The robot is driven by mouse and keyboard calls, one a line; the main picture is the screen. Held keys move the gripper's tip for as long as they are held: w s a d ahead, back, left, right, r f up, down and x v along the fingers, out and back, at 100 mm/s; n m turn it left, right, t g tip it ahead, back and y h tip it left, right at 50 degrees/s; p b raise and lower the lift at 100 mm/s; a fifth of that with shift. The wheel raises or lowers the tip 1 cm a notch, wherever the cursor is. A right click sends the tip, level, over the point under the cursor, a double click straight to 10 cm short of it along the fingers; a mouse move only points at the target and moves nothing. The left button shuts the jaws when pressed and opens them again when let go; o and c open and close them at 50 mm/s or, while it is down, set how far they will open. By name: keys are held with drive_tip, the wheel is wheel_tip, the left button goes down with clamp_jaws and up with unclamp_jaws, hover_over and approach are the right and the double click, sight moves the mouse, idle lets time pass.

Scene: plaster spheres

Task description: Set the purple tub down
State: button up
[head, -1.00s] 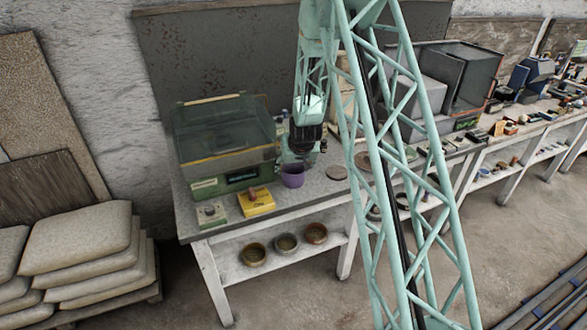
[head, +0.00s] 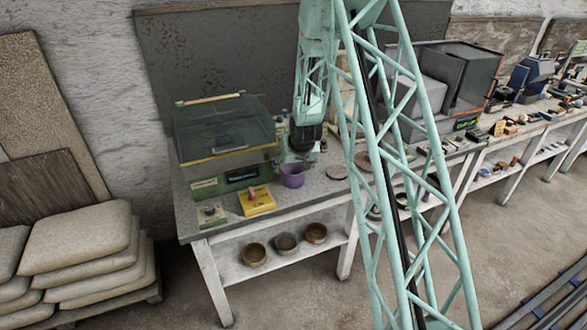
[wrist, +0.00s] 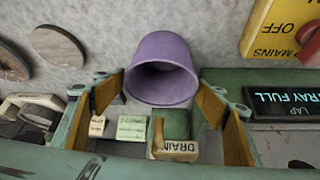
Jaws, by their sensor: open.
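The purple tub (head: 292,177) stands on the grey bench top, in front of the green machine's right end. In the wrist view the tub (wrist: 160,55) is at top centre, with its dark open mouth toward the camera. My gripper (head: 300,160) is just behind and above the tub in the head view.
The green machine (head: 222,165) with a clear lid stands left of the tub. A yellow switch box (head: 257,203) and a small grey-green box (head: 210,214) sit on the bench's front left. A round disc (head: 336,172) lies right. Several bowls (head: 286,243) occupy the lower shelf.

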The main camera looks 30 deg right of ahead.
drive_tip(key=shift+r, duration=0.1)
drive_tip(key=v, duration=1.2)
idle(0.4)
idle(0.5)
drive_tip(key=s+a+r+n, duration=0.1)
drive_tip(key=s+a+r, duration=0.4)
drive_tip(key=s+r, duration=0.25)
drive_tip(key=s+a+r+g+y, duration=0.1)
drive_tip(key=s+a+r, duration=0.4)
drive_tip(key=s+r, duration=0.3)
drive_tip(key=s+a+r+n, duration=0.1)
drive_tip(key=s+a+r, duration=0.45)
drive_tip(key=r, duration=0.45)
drive_tip(key=s+a+r, duration=0.2)
drive_tip(key=s, duration=0.8)
drive_tip(key=s+a+r+g, duration=0.1)
drive_tip(key=s+a+r, duration=0.1)
drive_tip(key=s, duration=0.9)
drive_tip(key=s+a+r+n, duration=0.1)
drive_tip(key=s+a+r, duration=0.1)
drive_tip(key=s, duration=0.8)
drive_tip(key=shift+s+a+y, duration=0.4)
drive_tip(key=shift+a, duration=0.25)
